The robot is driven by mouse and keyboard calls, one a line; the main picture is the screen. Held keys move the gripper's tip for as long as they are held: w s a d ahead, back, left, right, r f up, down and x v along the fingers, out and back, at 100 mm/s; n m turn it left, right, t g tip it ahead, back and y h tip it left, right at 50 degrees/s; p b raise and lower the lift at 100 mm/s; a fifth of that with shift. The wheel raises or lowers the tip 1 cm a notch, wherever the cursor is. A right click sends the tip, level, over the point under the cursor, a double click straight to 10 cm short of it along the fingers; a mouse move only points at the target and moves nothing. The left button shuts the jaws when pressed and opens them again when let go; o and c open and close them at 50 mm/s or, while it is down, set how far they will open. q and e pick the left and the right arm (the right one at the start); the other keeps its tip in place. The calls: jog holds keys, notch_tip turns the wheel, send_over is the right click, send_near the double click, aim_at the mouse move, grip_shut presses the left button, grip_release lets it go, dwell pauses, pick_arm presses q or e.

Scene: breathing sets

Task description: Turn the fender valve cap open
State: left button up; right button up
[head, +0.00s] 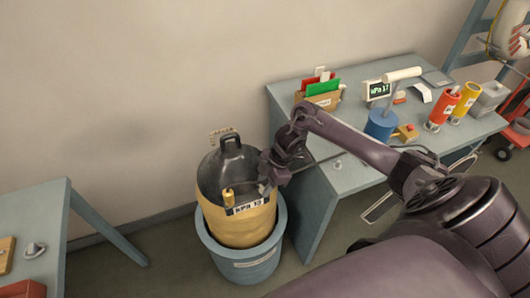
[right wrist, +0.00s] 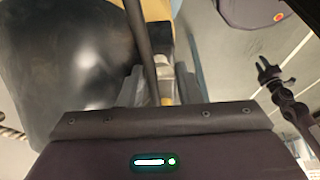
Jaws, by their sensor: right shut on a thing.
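The fender (head: 247,225) is a rounded body, black on top and yellow below, with a black top handle. It stands upright in a blue tub (head: 240,262) and carries a "KPA 13" label. A small brass fitting (head: 228,197) stands out on its front. My right gripper (head: 268,183) is at the fender's right side. In the right wrist view its fingers (right wrist: 158,88) are shut on a small grey and yellow part beside the black body, seemingly the valve cap; it is largely hidden. A dark jointed arm with a clawed end (right wrist: 270,75), apparently my left, shows there too.
A blue-grey desk (head: 345,205) on the right holds a "KPA 17" display (head: 377,91), a blue pump (head: 380,125), red (head: 442,108) and yellow (head: 466,101) canisters and a file box. Another table (head: 45,212) stands at left.

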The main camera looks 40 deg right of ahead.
jog(key=o, duration=1)
